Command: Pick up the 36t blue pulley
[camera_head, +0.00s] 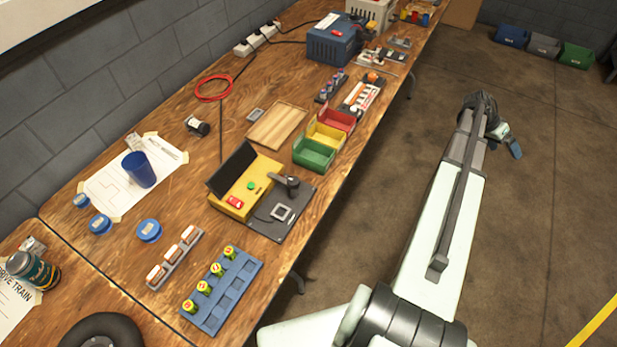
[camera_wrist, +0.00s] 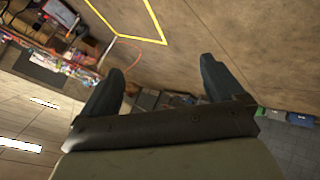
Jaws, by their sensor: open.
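Three blue disc-like pulleys lie flat on the wooden table's left part: a larger one (camera_head: 148,230), a middle one (camera_head: 99,224) and a smaller one (camera_head: 81,200). Their pale labels are too small to read, so I cannot tell which is the 36t. My gripper (camera_wrist: 160,84) is open and empty, its two dark fingers spread in the wrist view. In the head view my arm reaches out over the floor, right of the table, with its end far from the pulleys. No pulley is identifiable in the wrist view.
A white-and-brown row of parts (camera_head: 173,258) and a blue battery tray (camera_head: 222,290) lie in front. A yellow device (camera_head: 236,200) and colored bins (camera_head: 314,153) stand farther right.

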